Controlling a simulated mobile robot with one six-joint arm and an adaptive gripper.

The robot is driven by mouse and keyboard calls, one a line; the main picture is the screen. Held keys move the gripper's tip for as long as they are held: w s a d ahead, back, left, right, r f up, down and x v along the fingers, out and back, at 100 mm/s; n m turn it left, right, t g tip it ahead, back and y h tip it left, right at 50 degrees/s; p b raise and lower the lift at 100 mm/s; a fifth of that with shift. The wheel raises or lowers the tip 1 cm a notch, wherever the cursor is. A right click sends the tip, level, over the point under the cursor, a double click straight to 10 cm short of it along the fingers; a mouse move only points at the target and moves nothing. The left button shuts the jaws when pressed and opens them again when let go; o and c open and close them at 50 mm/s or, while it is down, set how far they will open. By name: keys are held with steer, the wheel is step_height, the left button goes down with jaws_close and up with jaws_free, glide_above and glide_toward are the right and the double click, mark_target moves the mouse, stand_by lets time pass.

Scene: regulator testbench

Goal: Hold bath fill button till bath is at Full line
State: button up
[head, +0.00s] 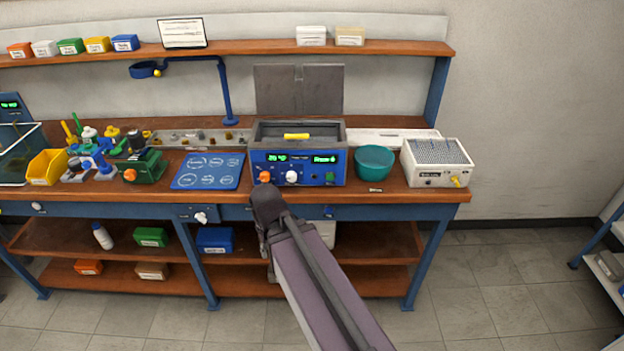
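The bath (345,153) is a blue-fronted box with a grey open basin on top, standing on the bench in the middle of the head view. Its front has two green displays, too small to read surely. Below them are an orange knob (265,176), a white knob (291,177) and a green button (330,177). I cannot tell which control is the fill button. The water level and Full line cannot be made out. My gripper (266,196) is just in front of the panel's lower left, below the orange knob. Its fingertips and any contact are not clear.
A yellow piece (296,136) shows at the basin. A teal bowl (374,162) and a white perforated box (437,162) stand to the right. A blue mat (209,171) and green device (146,167) lie left. Grey panels (299,90) stand behind.

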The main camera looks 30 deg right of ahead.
jaws_close()
stand_by(1.1)
